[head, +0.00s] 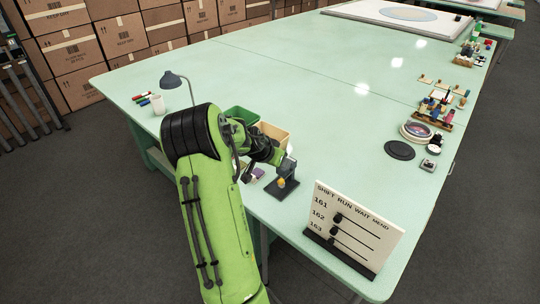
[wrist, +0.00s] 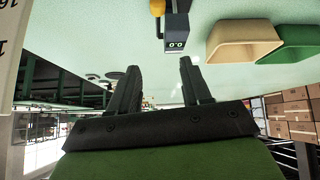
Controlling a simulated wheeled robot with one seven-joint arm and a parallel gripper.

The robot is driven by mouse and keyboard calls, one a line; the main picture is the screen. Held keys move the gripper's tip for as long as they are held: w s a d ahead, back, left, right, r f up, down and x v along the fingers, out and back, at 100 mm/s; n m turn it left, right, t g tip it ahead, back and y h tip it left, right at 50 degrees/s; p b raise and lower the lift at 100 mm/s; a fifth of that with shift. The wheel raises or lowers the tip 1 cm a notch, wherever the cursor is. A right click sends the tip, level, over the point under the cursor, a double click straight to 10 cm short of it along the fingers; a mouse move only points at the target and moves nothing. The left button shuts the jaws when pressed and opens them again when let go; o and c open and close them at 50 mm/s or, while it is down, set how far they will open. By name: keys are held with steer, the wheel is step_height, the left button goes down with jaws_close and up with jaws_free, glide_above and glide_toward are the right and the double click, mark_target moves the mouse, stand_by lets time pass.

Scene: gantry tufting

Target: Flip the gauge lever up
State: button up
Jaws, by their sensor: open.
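The gauge (head: 287,170) is a small dark upright device on a dark base plate near the table's front edge. A yellow knob (head: 281,183) sits low on it in the head view; it looks like the end of the lever. In the wrist view, which is upside down, the gauge (wrist: 176,34) shows a small display with two round marks, and the yellow knob (wrist: 157,7) is beside it. My gripper (wrist: 160,72) is open and empty, its fingers pointing toward the gauge but apart from it. In the head view my arm partly hides the gripper beside the gauge.
A tan bin (head: 273,133) and a green bin (head: 240,114) stand behind my wrist. A white status board (head: 357,225) stands right of the gauge at the front edge. A desk lamp (head: 174,81) is at the left. The middle of the table (head: 330,120) is clear.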

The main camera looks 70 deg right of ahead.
steer(key=v, duration=0.9)
steer(key=shift+a+r, duration=0.2)
steer(key=shift+r, duration=0.05)
steer(key=shift+w, duration=0.1)
steer(key=w+a+r+n+t+y, duration=0.1)
steer(key=w+a+r+n+t, duration=0.2)
steer(key=a, duration=0.4)
steer(key=w+a+r+n+t+y, duration=0.1)
steer(key=w+a+n, duration=0.1)
steer(key=w+a, duration=0.4)
steer(key=w+a+r+n+t+y, duration=0.1)
steer(key=w+a+r+n+t, duration=0.15)
steer(key=a, duration=0.55)
steer(key=s+a+n+y, duration=0.1)
steer(key=s+a+n, duration=0.1)
steer(key=a+n, duration=0.2)
steer(key=s+a+r+n+t+y, duration=0.1)
steer(key=a+n, duration=0.4)
steer(key=a, duration=0.6)
steer(key=s+a+n+y, duration=0.2)
steer(key=s+a+n, duration=0.2)
steer(key=a, duration=0.4)
steer(key=shift+s+a+r+t, duration=0.15)
steer(key=shift+s+r+t, duration=0.25)
steer(key=shift+s, duration=0.15)
